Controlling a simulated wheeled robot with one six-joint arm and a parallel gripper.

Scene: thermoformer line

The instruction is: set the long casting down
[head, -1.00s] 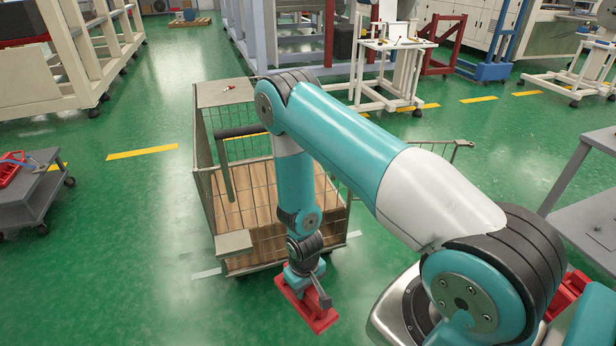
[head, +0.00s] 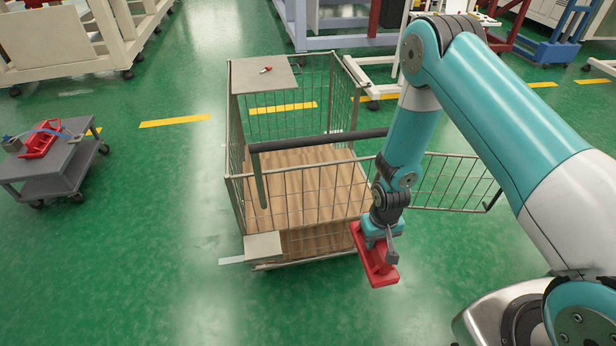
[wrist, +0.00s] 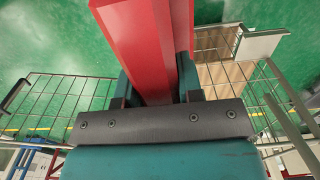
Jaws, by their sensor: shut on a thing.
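The long casting is a red, ridged, elongated piece (head: 374,262). My gripper (head: 378,236) is shut on it and holds it in the air, at the near right corner of the wire cart in the head view. In the wrist view the red casting (wrist: 146,45) runs up from between the two jaws (wrist: 155,92) and out of the top of the picture. The jaws hide part of the casting where they grip it.
The wire-sided cart (head: 300,205) has a bare wooden floor, a dark handle bar (head: 320,140) and a mesh gate (head: 450,183) swung out to the right. A grey trolley (head: 50,170) with a red piece (head: 40,142) stands at the left. The green floor between is clear.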

